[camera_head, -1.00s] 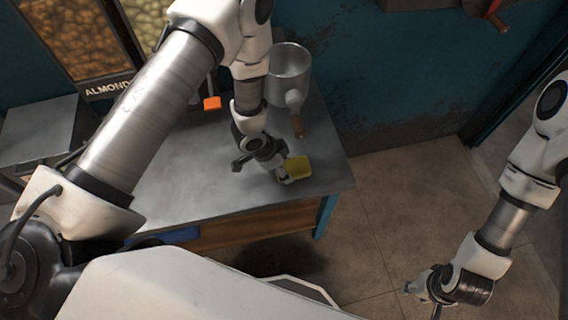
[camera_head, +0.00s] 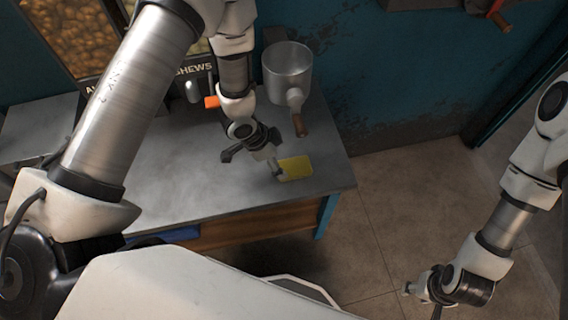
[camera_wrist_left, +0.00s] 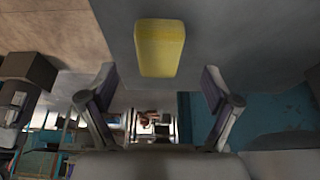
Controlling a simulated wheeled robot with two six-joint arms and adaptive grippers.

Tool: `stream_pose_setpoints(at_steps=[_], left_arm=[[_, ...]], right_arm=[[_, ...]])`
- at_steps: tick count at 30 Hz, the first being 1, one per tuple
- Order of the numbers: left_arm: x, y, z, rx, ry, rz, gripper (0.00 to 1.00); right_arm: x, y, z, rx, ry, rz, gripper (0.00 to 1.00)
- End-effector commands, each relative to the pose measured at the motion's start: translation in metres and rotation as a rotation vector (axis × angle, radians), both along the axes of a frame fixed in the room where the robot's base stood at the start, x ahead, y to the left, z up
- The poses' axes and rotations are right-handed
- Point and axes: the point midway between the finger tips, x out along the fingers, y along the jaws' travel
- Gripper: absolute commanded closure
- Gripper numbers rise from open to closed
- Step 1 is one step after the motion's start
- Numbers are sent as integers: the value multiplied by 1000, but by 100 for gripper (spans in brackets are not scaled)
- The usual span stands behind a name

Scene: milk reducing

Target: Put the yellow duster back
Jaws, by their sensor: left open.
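The yellow duster (camera_head: 296,168) lies flat on the grey metal table (camera_head: 190,190), close to its right end. It also shows in the left wrist view (camera_wrist_left: 160,47), above and between the open fingers and apart from them. My left gripper (camera_head: 252,165) is open and empty, just left of the duster in the head view; it also shows in the left wrist view (camera_wrist_left: 160,92). My right gripper (camera_head: 424,297) hangs over the floor at the lower right, away from the table. Its fingers are too small to read.
A metal pot (camera_head: 288,72) with a wooden-ended handle stands behind the duster. An orange part (camera_head: 212,101) shows near my left forearm. Nut dispensers (camera_head: 75,35) stand at the back left. The table's right edge is close to the duster, with open floor (camera_head: 400,210) beyond.

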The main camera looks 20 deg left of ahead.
Motion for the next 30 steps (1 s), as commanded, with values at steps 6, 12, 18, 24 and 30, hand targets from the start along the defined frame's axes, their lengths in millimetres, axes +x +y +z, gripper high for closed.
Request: stream_pose_setpoints(at_steps=[6,12,18,24,30], left_arm=[[-11,17,49,-2,-1,2,11],[-15,21,63,-1,1,0,11],[-30,22,47,-14,51,84,11],[-134,46,-30,42,307,678,11],[-198,78,-54,181,373,1002,11]], right_arm=[[0,0,-2,0,0,0,60],[0,0,-2,0,0,0,60],[0,0,-2,0,0,0,60],[0,0,-2,0,0,0,60],[0,0,-2,0,0,0,60]])
